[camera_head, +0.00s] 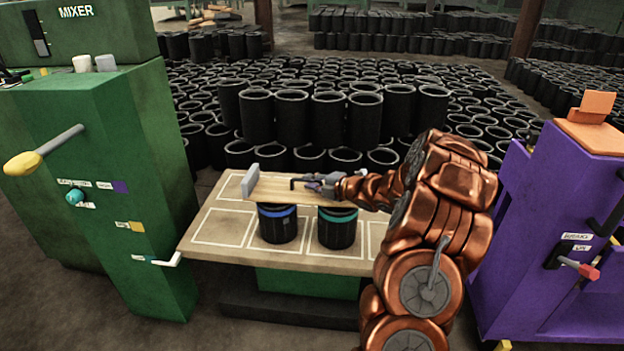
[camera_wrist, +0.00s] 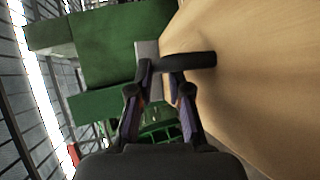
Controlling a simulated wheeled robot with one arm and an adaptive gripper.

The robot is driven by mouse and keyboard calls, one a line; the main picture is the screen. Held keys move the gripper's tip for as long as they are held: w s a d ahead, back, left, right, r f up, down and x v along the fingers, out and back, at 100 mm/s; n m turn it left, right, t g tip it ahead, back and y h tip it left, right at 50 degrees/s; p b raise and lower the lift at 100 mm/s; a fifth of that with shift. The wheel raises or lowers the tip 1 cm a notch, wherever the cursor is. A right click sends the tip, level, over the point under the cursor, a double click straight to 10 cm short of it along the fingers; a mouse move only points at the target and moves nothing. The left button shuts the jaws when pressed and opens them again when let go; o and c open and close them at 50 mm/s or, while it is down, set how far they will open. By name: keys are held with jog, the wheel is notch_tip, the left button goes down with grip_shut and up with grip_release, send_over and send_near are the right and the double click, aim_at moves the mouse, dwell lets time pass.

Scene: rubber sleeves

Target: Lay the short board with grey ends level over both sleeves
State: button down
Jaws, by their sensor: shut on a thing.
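The short board (camera_head: 283,193) is pale wood and looks roughly level above two black sleeves in the head view. My gripper (camera_head: 308,183) is shut on a dark handle on the board, and the wrist view shows this handle (camera_wrist: 195,60) between the fingers beside the wood. The blue-banded sleeve (camera_head: 278,228) and the teal-banded sleeve (camera_head: 337,231) stand upright on the table. The board hides part of their tops, and I cannot tell whether it touches them.
The wooden table (camera_head: 215,252) has white outlined rectangles, with bare room at the left. A green mixer cabinet (camera_head: 100,190) stands at the left and a purple cabinet (camera_head: 545,220) at the right. Many black sleeves (camera_head: 325,118) fill the floor behind.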

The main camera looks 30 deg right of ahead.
jog(key=shift+f, duration=0.4)
jog(key=shift+f, duration=0.25)
jog(key=c, duration=1)
grip_release()
jog(key=shift+s, duration=0.1)
jog(key=shift+v, duration=5.95)
jog(key=shift+r, duration=0.1)
